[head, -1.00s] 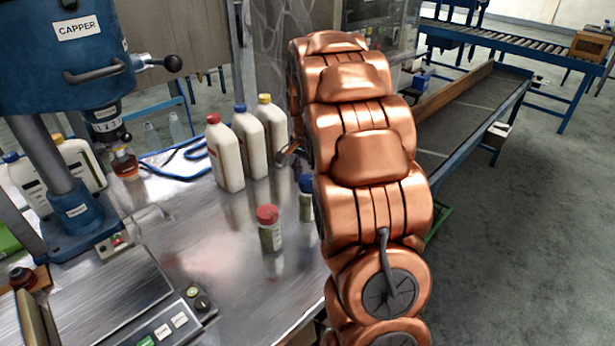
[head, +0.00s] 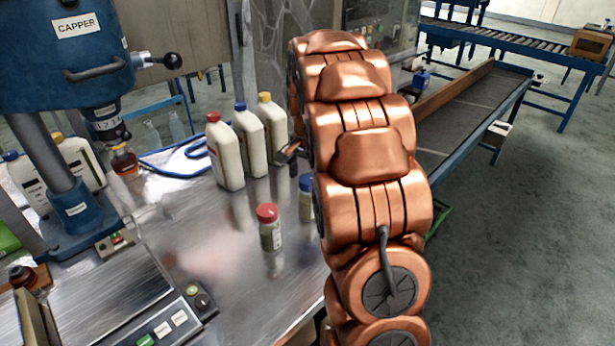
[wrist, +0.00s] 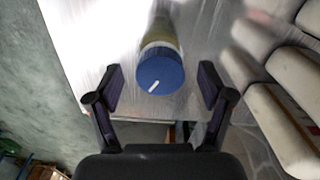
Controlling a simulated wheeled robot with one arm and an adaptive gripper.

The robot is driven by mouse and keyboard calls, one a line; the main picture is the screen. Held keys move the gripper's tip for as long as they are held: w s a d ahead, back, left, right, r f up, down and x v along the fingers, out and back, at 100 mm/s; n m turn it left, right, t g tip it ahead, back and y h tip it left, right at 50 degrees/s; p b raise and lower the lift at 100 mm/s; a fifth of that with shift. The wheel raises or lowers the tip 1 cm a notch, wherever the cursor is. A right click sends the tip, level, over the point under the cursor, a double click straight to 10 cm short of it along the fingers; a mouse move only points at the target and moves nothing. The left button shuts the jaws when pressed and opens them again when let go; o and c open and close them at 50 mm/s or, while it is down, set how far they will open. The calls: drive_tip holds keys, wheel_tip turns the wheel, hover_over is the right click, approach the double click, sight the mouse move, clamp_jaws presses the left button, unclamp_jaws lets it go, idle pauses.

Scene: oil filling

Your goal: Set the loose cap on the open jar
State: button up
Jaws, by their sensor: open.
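A small jar with a blue cap (head: 305,184) stands on the steel bench, partly hidden by my copper-coloured arm in the head view. In the wrist view the blue cap (wrist: 160,73) has a white mark and sits at the top of the jar's pale body (wrist: 160,30). My gripper (wrist: 161,82) is open, one finger on each side of the cap, with visible gaps on both sides. A similar jar (head: 271,236) with a red cap (head: 267,213) stands in front. I see no uncapped jar and no cap lying apart. My arm hides part of the bench.
Three white bottles (head: 226,158) with red, blue and yellow caps stand behind the jars. The blue capper (head: 70,50) stands at left, with an amber bottle (head: 124,162) by its head. The bench (head: 195,220) is clear between the capper and the jars.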

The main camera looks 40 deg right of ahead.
wheel_tip(320, 180, up, 12)
idle(0.6)
